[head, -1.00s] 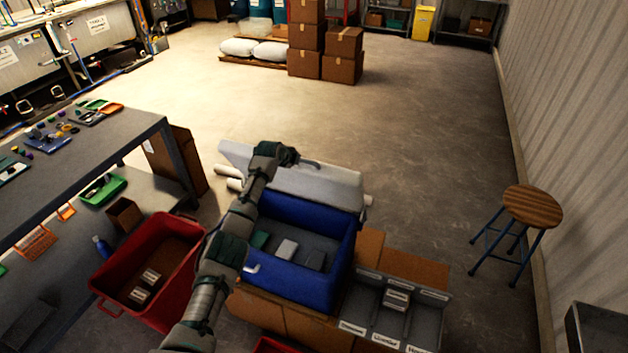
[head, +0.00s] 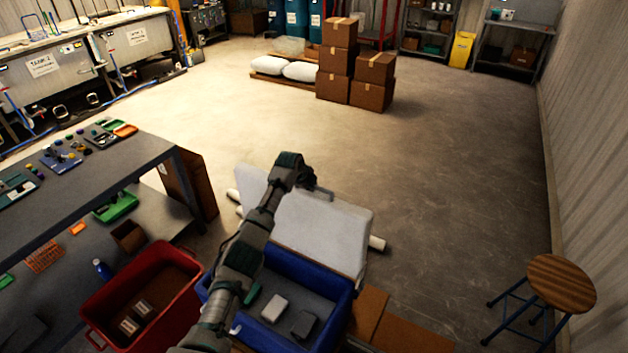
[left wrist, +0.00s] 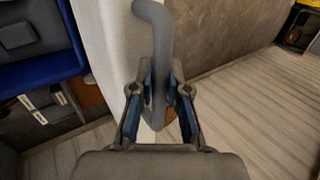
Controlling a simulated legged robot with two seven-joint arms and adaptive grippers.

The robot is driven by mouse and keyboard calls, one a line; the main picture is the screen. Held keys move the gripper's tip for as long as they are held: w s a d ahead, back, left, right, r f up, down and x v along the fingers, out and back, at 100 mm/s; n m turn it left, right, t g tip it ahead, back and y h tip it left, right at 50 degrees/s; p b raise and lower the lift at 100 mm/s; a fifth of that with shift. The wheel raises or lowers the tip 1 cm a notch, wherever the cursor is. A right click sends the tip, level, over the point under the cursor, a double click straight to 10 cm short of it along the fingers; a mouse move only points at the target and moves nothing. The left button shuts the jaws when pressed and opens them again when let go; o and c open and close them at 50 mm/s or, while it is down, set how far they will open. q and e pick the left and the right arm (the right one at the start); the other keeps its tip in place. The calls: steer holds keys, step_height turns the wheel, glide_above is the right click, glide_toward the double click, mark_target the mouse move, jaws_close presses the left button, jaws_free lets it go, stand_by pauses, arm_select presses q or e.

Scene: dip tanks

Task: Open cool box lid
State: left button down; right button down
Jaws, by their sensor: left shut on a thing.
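The blue cool box (head: 345,300) stands at the lower middle of the head view, with its white lid (head: 320,228) raised steeply at the back edge. Inside lie a white block (head: 274,307), a dark block (head: 303,323) and a green piece (head: 250,296). My left gripper (head: 318,192) is at the lid's upper edge. In the left wrist view the gripper (left wrist: 160,95) is shut on a grey curved handle (left wrist: 156,40) beside the white lid (left wrist: 103,45). The blue box wall (left wrist: 45,72) shows at left. My right gripper is not in view.
A red bin (head: 185,290) stands left of the box, near a grey workbench (head: 100,185). Cardboard (head: 400,330) lies right of the box. A wooden stool (head: 560,283) stands at the right. The floor behind the lid is clear up to stacked cartons (head: 355,75).

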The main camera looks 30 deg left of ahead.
arm_select(q)
steer(key=shift+f, duration=0.35)
steer(key=c, duration=1.3)
jaws_free()
steer(key=shift+c, duration=0.2)
steer(key=shift+o, duration=1)
steer(key=shift+r, duration=0.1)
steer(key=shift+a+r, duration=0.1)
steer(key=shift+r, duration=0.05)
steer(key=v, duration=1.1)
steer(key=shift+r, duration=0.2)
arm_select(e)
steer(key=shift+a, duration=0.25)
